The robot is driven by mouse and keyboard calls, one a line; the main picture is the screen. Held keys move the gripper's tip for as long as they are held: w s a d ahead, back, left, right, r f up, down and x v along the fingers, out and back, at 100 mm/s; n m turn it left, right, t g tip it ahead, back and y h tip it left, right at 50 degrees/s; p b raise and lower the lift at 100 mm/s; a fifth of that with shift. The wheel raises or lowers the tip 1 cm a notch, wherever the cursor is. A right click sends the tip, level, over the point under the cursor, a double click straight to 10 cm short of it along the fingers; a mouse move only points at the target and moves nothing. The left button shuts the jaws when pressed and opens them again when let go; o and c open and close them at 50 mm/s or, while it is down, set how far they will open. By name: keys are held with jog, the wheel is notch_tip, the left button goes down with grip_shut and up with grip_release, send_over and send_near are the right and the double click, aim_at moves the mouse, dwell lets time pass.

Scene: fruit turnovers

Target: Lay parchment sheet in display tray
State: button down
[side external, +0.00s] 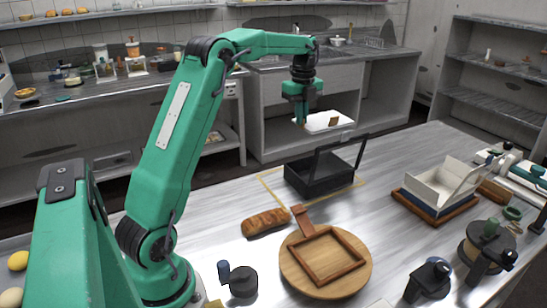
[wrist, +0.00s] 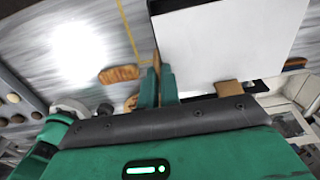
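The white parchment sheet (side external: 322,125) is in the air with a small brown tab (side external: 334,121) on it. My gripper (side external: 301,121) is at the sheet's left edge and appears shut on it. In the wrist view the sheet (wrist: 225,42) spreads to the right of my gripper's fingers (wrist: 158,82), with the brown tab (wrist: 228,88) at its near edge. The black display tray (side external: 318,184), with a raised frame-like lid, stands on the table below the sheet. A dark edge at the top of the wrist view, probably the tray, is mostly hidden by the sheet.
A yellow outline (side external: 268,187) surrounds the tray. A pastry loaf (side external: 265,222) and a round board with a wooden frame (side external: 291,262) lie nearer. A white open box (side external: 437,187) on a wooden base stands right. Bare table lies between tray and box.

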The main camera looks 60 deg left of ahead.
notch_tip(320, 180, down, 11)
dwell(0.4)
jog(key=shift+f, duration=0.25)
jog(key=shift+f, duration=2.1)
jog(key=c, duration=1.1)
grip_release()
jog(key=shift+o, duration=0.2)
jog(key=shift+r, duration=0.1)
notch_tip(320, 180, up, 8)
